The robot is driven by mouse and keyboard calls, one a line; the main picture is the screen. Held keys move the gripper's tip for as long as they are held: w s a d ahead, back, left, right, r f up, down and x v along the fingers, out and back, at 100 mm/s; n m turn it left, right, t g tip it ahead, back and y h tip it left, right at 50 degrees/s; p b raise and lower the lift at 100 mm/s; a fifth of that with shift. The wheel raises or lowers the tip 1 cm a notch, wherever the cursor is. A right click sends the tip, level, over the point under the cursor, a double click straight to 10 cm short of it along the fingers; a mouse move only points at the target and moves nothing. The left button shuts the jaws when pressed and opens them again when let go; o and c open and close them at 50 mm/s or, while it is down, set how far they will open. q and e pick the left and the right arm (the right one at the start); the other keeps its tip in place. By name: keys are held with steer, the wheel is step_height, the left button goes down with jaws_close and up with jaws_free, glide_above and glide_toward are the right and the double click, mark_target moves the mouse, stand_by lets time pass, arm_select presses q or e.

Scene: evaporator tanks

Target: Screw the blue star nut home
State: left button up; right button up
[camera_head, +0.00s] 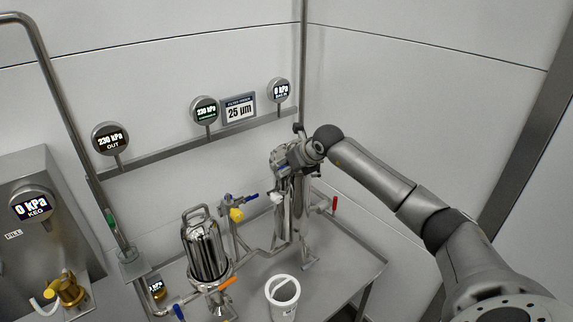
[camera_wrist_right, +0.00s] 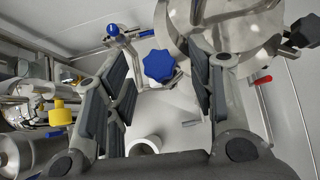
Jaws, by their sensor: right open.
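The blue star nut (camera_wrist_right: 160,66) shows in the right wrist view, between and beyond the open fingers of my right gripper (camera_wrist_right: 160,95). It sits at the side of a shiny steel vessel (camera_wrist_right: 225,35), and the fingers appear apart from it. In the head view my right arm reaches in from the right, and the right gripper (camera_head: 284,165) is at the upper part of the tall steel housing (camera_head: 291,215). The nut is hard to make out there, hidden by the gripper. My left gripper is not in view.
A steel canister with a handle (camera_head: 205,248) stands left of the housing on the steel table (camera_head: 345,262). A white bucket (camera_head: 283,297) stands at the front. Gauges hang on a rail behind.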

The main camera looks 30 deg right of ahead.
steer(key=shift+w+f, duration=0.25)
steer(key=shift+w, duration=0.05)
steer(key=c, duration=1.1)
steer(key=shift+o, duration=0.2)
steer(key=shift+a, duration=0.1)
